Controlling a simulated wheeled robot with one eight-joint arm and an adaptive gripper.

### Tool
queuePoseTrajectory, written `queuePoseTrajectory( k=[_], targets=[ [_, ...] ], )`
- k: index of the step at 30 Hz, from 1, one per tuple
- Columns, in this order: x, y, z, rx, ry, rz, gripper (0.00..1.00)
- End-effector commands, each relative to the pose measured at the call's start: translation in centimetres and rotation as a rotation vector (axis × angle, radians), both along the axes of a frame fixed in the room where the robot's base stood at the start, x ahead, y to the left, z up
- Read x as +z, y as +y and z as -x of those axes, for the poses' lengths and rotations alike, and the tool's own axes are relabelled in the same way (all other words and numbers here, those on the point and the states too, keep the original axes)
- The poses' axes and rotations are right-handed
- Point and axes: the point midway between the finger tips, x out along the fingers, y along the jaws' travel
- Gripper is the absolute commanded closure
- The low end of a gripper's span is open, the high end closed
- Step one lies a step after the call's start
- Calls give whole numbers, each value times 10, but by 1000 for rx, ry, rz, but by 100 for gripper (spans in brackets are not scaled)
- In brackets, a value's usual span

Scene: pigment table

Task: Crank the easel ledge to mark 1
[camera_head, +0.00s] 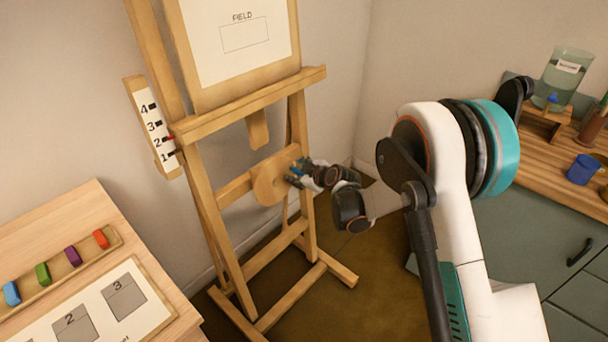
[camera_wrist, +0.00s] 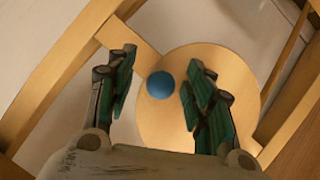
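The wooden easel's ledge (camera_head: 250,105) holds a board marked FIELD. The scale (camera_head: 153,128) at its left reads 1 to 4 from bottom up, with a red pointer (camera_head: 170,138) close to mark 2. The round wooden crank disc (camera_head: 268,182) is on the crossbar below the ledge and also shows in the wrist view (camera_wrist: 235,85). Its blue knob (camera_wrist: 160,85) lies between my gripper's (camera_wrist: 161,62) fingers in the wrist view, nearer the right one, with gaps on both sides. My gripper is open at the disc in the head view (camera_head: 297,174).
A pale table (camera_head: 60,232) with colored blocks in a tray and a numbered sheet stands at left. A counter (camera_head: 545,165) with a jar and blue cup is at right. Easel legs (camera_head: 295,260) and crossbars surround the disc.

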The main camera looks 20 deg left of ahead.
Motion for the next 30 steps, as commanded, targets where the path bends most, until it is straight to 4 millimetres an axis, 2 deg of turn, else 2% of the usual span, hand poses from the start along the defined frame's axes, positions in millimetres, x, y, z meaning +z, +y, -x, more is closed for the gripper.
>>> queuePoseTrajectory(
  k=[1, 5, 14, 24, 30],
  targets=[
    [0, 0, 0, 0, 0, 0, 68],
    [0, 0, 0, 0, 0, 0, 98],
    [-4, 0, 0, 0, 0, 0, 98],
    [-29, -2, 4, 2, 2, 2, 98],
    [-36, -2, 5, 3, 1, 1, 98]
  ],
)
